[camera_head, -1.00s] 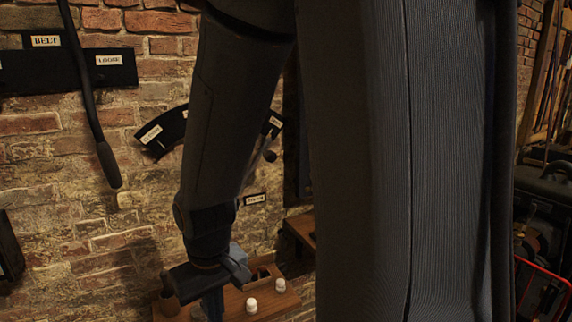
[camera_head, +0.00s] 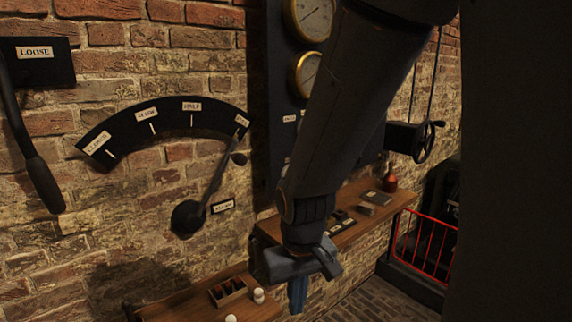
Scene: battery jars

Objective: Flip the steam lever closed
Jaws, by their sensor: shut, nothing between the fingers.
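The steam lever (camera_head: 215,180) is on the brick wall, left of my arm. Its round dark hub (camera_head: 187,218) sits low, and its thin arm slants up and right to the right end of a curved black scale plate (camera_head: 170,121). The plate's leftmost label (camera_head: 98,143) seems to read CLOSED; the lever points at the rightmost label, too small to read surely. My gripper (camera_head: 297,295) is shut and empty, pointing down, right of and below the lever and apart from it.
A wooden shelf (camera_head: 190,310) with a small box (camera_head: 228,291) and white jars is below the lever. Another shelf (camera_head: 350,215) is behind my gripper. A black lever (camera_head: 42,180) hangs at the left. Gauges (camera_head: 312,18) sit on a dark panel. A red railing (camera_head: 425,250) stands at right.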

